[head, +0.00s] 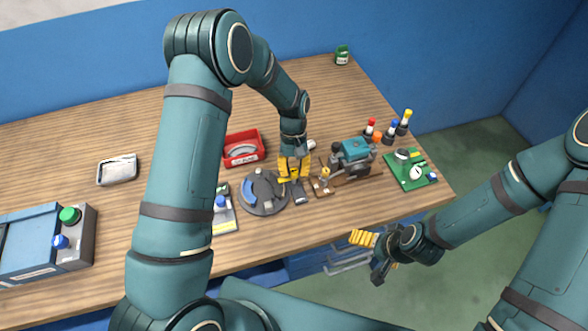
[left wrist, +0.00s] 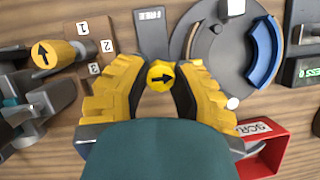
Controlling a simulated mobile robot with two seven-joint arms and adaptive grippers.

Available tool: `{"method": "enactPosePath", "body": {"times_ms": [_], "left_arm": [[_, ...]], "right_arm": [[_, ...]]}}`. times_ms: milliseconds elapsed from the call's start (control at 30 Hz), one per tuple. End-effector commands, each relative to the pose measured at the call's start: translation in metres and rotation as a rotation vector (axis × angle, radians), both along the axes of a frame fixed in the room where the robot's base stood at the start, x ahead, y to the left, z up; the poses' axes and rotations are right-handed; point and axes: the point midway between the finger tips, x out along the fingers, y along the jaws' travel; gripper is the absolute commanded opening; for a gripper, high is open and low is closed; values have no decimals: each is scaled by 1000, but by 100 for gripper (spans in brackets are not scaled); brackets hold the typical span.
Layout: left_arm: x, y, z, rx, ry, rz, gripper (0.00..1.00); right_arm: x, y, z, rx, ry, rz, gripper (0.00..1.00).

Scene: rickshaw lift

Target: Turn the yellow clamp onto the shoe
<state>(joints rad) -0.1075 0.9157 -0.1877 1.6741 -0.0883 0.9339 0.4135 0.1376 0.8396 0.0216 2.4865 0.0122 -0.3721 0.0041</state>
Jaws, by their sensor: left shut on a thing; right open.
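In the head view, my left gripper (head: 293,176) hides the clamp beside the plate (head: 262,207). My right gripper (head: 373,256) is open and empty, off the table's front edge.
Another yellow arrow knob (left wrist: 52,52) stands by plates marked 1, 2, 3, near a teal machine (head: 352,152). A red bin (head: 243,159) is behind the plate. A green device (head: 412,174) and several colored-cap bottles stand right. The table's back left is mostly clear.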

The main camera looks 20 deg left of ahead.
Motion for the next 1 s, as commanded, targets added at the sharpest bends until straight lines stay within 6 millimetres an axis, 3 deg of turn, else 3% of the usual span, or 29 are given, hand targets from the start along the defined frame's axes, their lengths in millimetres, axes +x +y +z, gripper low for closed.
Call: {"method": "enactPosePath", "body": {"times_ms": [300,333,400,767,1000], "left_arm": [[0,0,0,1,-1,-1,0],[0,0,0,1,-1,-1,34],[0,0,0,1,-1,-1,58],[1,0,2,0,-1,-1,58],[14,4,33,0,-5,1,58]], "right_arm": [[0,0,0,0,0,0,98],[0,0,0,0,0,0,98],[0,0,0,0,0,0,98],[0,0,0,0,0,0,98],[0,0,0,0,0,0,98]]}}
